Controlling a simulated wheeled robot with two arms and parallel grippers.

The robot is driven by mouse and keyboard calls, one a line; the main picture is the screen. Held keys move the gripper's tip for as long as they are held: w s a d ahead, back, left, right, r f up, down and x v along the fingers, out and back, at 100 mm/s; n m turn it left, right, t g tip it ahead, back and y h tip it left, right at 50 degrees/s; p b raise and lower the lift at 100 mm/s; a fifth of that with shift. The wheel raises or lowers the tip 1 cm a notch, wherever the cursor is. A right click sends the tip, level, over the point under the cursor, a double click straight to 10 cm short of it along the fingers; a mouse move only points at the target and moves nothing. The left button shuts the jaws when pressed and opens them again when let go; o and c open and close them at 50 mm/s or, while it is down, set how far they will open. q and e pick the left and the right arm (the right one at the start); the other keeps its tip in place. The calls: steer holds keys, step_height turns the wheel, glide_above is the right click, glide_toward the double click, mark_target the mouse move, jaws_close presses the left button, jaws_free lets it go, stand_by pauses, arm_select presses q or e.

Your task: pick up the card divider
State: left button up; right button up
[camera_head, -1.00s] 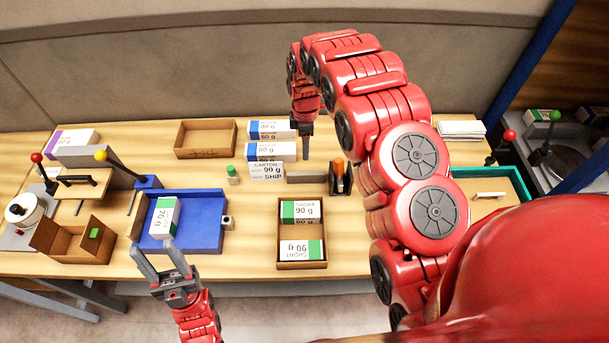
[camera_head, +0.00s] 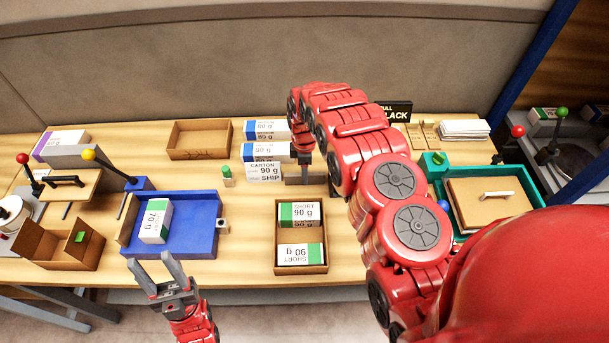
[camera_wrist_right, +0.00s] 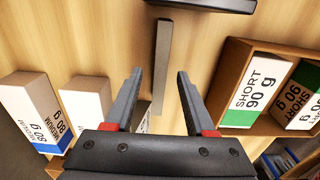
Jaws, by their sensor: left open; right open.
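A tan board with a white handle (camera_head: 481,209), which looks like the card divider, lies in the teal tray (camera_head: 437,187) at the right of the table. The red arm partly covers that tray. My right gripper (camera_head: 304,165) is near the middle of the table, well left of the board and partly hidden by its own arm. In the right wrist view its jaws (camera_wrist_right: 160,75) are open and empty, above a grey bar (camera_wrist_right: 162,60). My left gripper (camera_head: 150,260) is open and empty at the table's front edge, before the blue tray (camera_head: 207,237).
A brown box (camera_head: 300,243) with 90 g reams stands in the middle. Reams (camera_head: 266,131) and a carton label (camera_head: 264,172) lie behind it. An empty brown tray (camera_head: 198,154) is at the back. A black sign (camera_head: 396,111) and white sheets (camera_head: 464,128) are at the back right.

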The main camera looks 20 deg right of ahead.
steer(key=shift+f+p, duration=0.45)
steer(key=shift+f, duration=0.95)
jaws_close()
